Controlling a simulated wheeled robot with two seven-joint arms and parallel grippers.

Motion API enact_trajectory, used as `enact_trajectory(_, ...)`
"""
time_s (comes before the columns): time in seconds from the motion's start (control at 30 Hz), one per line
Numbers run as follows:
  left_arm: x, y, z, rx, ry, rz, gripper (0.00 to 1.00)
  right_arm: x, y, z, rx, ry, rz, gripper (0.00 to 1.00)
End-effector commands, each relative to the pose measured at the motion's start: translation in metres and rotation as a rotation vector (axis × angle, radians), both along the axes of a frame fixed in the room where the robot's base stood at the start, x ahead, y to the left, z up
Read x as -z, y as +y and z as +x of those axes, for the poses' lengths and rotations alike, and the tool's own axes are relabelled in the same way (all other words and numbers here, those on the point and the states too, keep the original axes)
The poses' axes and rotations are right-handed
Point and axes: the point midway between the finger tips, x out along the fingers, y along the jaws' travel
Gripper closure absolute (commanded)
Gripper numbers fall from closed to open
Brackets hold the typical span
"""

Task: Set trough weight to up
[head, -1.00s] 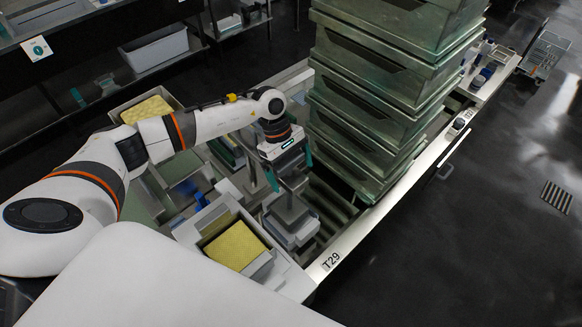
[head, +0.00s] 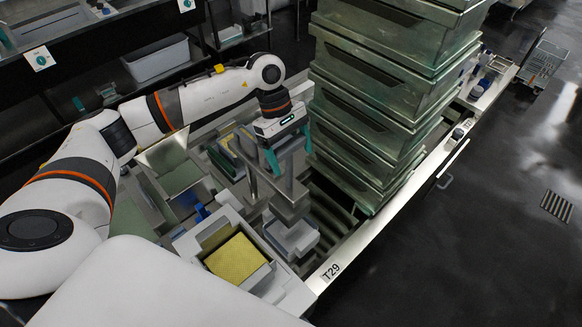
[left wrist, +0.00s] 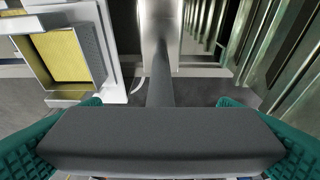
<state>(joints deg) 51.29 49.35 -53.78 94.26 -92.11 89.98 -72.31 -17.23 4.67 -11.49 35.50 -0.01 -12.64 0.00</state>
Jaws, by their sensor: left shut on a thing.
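My left gripper (head: 289,153) hangs over the trough between the stacked bins and the yellow-filled box. In the left wrist view its teal fingers stand at both ends of a wide dark grey handle bar (left wrist: 160,140), shut on it. A stem runs from the bar to a metal plate (left wrist: 160,30). In the head view this trough weight (head: 286,190) is a grey metal piece below the fingers, above a pale grey block (head: 292,238). The fingers and wrist partly hide its upper part. My right gripper is in neither view.
Tall stacked green metal bins (head: 375,110) stand close to the right of the gripper. A box with a yellow textured insert (head: 237,259) sits at the lower left.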

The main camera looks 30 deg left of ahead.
Motion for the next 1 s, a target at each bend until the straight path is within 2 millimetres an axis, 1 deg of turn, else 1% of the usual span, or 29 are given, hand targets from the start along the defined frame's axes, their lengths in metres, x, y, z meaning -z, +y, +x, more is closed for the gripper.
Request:
enact_trajectory(0.03,-0.015,0.0,0.004,-0.001,-0.017,-0.007,0.59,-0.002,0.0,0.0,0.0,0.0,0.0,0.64)
enact_trajectory(0.1,-0.019,0.0,0.003,-0.002,-0.015,-0.006,0.59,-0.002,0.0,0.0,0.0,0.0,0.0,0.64)
enact_trajectory(0.4,-0.017,-0.001,0.003,-0.001,-0.015,-0.006,0.59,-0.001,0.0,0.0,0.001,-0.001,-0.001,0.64)
enact_trajectory(0.43,-0.017,-0.001,0.003,-0.001,-0.014,-0.006,0.15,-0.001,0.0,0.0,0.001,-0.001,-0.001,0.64)
enact_trajectory(0.5,-0.016,-0.001,0.003,0.0,-0.013,-0.006,0.04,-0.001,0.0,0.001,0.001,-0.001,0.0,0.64)
enact_trajectory(0.53,-0.016,-0.001,0.003,0.0,-0.012,-0.005,0.0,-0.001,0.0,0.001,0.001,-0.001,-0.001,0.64)
enact_trajectory(0.73,-0.015,0.0,0.002,-0.001,-0.009,-0.004,0.0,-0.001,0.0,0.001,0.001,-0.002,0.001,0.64)
enact_trajectory(0.83,-0.018,0.001,0.003,-0.002,-0.01,-0.004,0.0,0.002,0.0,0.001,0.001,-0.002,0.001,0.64)
enact_trajectory(0.93,-0.027,0.006,0.005,-0.003,-0.014,-0.004,0.0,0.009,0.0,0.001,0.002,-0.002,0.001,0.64)
enact_trajectory(1.0,-0.038,0.011,0.007,-0.003,-0.014,-0.004,0.0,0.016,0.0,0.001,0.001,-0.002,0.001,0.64)
